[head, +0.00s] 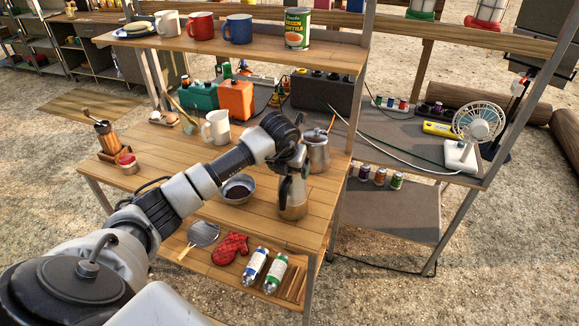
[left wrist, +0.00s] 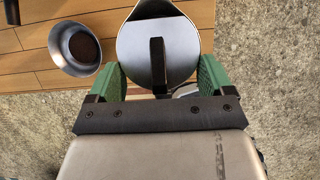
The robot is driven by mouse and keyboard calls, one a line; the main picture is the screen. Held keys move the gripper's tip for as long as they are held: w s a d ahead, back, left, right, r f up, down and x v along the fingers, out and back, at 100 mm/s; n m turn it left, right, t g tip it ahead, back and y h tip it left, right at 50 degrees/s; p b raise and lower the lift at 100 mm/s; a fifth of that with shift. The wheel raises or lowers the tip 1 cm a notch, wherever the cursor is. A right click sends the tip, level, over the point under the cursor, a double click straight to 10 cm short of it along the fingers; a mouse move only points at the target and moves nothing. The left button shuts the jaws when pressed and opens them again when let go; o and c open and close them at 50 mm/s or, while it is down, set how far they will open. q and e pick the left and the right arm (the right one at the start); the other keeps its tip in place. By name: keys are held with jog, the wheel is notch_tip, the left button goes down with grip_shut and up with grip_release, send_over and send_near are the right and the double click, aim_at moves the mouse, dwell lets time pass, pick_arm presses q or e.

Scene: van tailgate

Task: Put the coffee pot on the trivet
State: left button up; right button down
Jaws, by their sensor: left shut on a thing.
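The coffee pot (head: 293,198) is a silver metal pot at the right front corner of the wooden tabletop. My left gripper (head: 289,165) is shut on it from above. In the left wrist view, the pot's round lid and dark handle (left wrist: 158,65) show between the green fingers of the left gripper (left wrist: 160,82). I cannot tell whether its base touches the tabletop. A slatted wooden piece (head: 292,283), perhaps the trivet, lies on the lower shelf at its right end. My right gripper is in neither view.
A steel bowl with dark contents (head: 237,189) is left of the pot, also in the left wrist view (left wrist: 76,48). A metal jug (head: 317,152) stands close behind. Bottles (head: 275,272) and a red mitt (head: 230,248) lie beside the slatted piece.

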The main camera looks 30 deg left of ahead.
pick_arm(q)
jog(key=shift+s+d+f+b, duration=0.1)
jog(key=shift+s+f+b, duration=0.05)
jog(key=shift+f+b, duration=0.3)
jog(key=o, duration=1.7)
jog(key=shift+f, duration=0.15)
jog(key=shift+o, duration=0.7)
jog(key=shift+w+f, duration=0.1)
jog(key=shift+w, duration=0.1)
jog(key=shift+r+p, duration=0.3)
jog(key=shift+r, duration=0.05)
jog(key=a+b+v, duration=0.1)
jog(key=v, duration=1.2)
jog(key=shift+d, duration=0.4)
